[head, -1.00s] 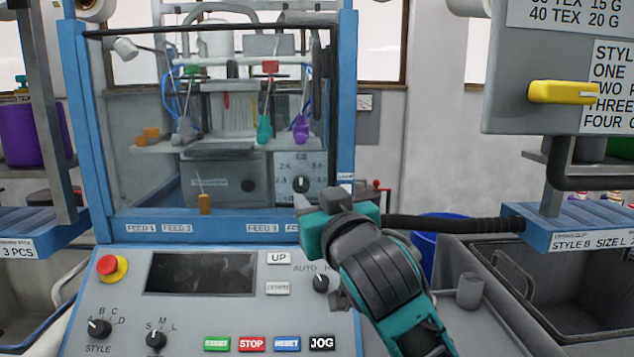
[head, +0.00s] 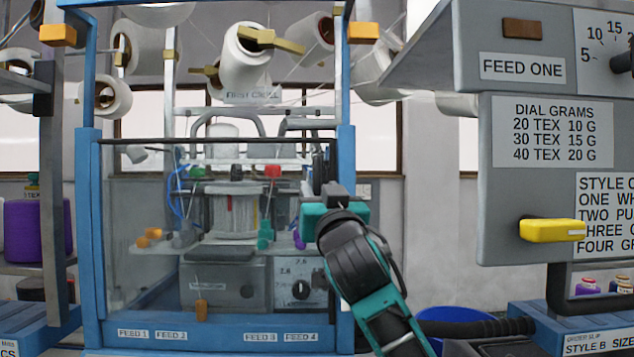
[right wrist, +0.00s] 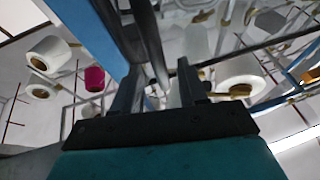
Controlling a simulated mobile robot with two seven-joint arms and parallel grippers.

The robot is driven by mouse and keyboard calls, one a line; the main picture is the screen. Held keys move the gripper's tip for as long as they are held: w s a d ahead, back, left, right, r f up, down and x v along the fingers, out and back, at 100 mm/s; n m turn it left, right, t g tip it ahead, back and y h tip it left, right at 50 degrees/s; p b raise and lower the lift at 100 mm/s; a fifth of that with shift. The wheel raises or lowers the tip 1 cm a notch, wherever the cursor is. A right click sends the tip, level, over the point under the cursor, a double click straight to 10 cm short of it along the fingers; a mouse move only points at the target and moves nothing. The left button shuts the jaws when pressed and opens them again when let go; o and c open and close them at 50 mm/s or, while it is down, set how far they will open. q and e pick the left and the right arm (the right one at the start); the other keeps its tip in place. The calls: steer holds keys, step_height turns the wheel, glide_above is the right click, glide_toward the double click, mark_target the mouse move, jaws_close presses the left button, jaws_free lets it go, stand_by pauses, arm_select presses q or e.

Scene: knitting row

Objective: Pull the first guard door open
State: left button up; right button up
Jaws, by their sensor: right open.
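The guard door (head: 140,240) is a clear panel with a dark top rail, set in the blue frame of the knitting machine. It looks closed. My right gripper (head: 335,190) is in front of the door's right edge, by the blue right post, pointing upward and away. In the right wrist view its two fingers (right wrist: 158,72) stand apart. A dark bar (right wrist: 150,40), likely the door handle, runs up between or just beyond them. I cannot tell whether they touch it. My own gripper hides the lower right part of the door edge. My left gripper is not in view.
Yarn cones (head: 245,60) hang above the machine. A grey sign panel with a yellow handle (head: 552,230) stands at the right. A blue bin (head: 455,325) is on the floor at lower right. Blue side shelves flank the machine.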

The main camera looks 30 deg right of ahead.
steer(key=shift+x, duration=1.4)
jaws_close()
